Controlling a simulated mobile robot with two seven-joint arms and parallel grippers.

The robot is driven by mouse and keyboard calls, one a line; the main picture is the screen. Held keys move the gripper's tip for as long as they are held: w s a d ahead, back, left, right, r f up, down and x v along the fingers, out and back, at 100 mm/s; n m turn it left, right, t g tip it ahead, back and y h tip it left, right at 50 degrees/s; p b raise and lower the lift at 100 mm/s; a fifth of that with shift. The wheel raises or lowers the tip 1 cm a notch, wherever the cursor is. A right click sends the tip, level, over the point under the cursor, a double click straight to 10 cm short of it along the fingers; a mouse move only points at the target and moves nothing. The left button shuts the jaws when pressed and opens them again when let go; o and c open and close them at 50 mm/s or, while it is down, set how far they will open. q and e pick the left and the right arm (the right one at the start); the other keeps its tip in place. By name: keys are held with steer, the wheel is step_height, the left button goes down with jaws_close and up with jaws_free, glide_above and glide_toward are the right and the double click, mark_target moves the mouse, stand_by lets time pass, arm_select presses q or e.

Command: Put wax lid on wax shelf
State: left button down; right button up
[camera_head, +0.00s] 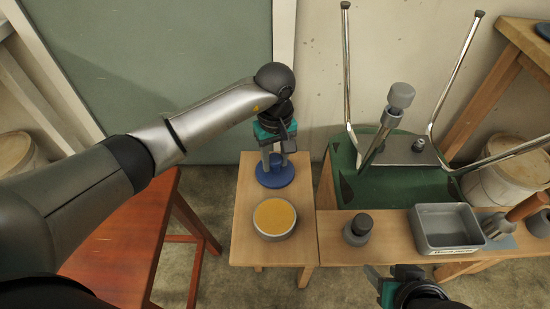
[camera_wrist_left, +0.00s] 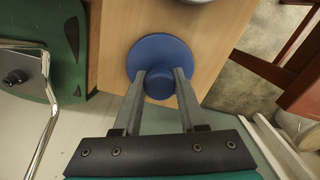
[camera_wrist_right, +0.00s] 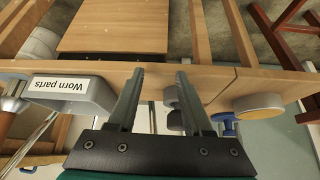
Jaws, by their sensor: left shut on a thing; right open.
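A blue round lid (camera_head: 268,180) with a knob lies at the back end of a small light wooden shelf (camera_head: 248,214), which I take for the wax shelf. My left gripper (camera_head: 276,160) points down at the lid and is shut on its knob. The left wrist view shows both fingers of the gripper (camera_wrist_left: 161,75) on either side of the blue knob, over the lid's disc (camera_wrist_left: 160,48). A round tin with a yellow wax surface (camera_head: 275,216) stands open in front of the lid. My right gripper (camera_head: 392,277) is open and empty at the front of the bench.
A grey tray (camera_head: 446,228) labelled "Worn parts" (camera_wrist_right: 59,84) stands on the bench right of the shelf. A dark grey knobbed piece (camera_head: 358,229) stands left of it. A green upturned stool with metal legs (camera_head: 395,185) is behind. A red-brown table (camera_head: 120,235) is at left.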

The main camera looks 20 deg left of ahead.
mark_target(275, 158)
arm_select(q)
steer(key=shift+f, duration=0.1)
arm_select(e)
steer(key=shift+w+a+f, duration=0.1)
arm_select(q)
steer(key=shift+c, duration=2.3)
jaws_free()
steer(key=shift+r+p, duration=0.35)
steer(key=shift+r, duration=0.2)
step_height(275, 158, up, 3)
steer(key=shift+f+p, duration=0.1)
steer(key=shift+p, duration=0.55)
step_height(275, 158, up, 7)
steer(key=p, duration=0.2)
steer(key=shift+f+p, duration=0.15)
steer(key=shift+p, duration=0.2)
steer(key=shift+r+p, duration=0.3)
steer(key=shift+r, duration=0.6)
arm_select(e)
step_height(275, 158, down, 8)
steer(key=s+d+g, duration=0.2)
steer(key=s, duration=0.1)
steer(key=shift+f+g+h, duration=0.2)
steer(key=shift+g+h, duration=0.2)
